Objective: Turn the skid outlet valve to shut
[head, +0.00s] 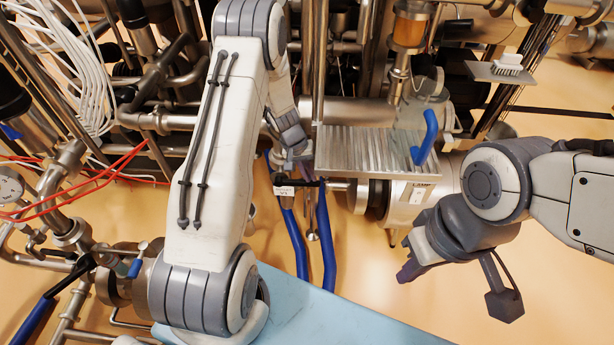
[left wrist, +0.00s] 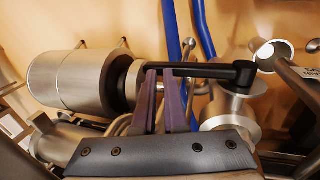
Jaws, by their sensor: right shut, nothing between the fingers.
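A valve with a black lever (left wrist: 215,70) shows in the left wrist view, the lever lying across the picture from a dark hub at right toward a steel cylinder. The lever (head: 308,184) also shows in the head view, beside a small white tag (head: 284,191); I cannot read the tag surely as the skid outlet. My left gripper (left wrist: 159,72) has its two purple fingers a small gap apart, tips at the lever; I cannot tell whether they touch it. In the head view my left gripper (head: 297,160) is partly hidden. My right gripper (head: 405,273) is shut and empty, over the floor.
Pipes and a gauge (head: 10,186) crowd the left. Floor below my right gripper is clear.

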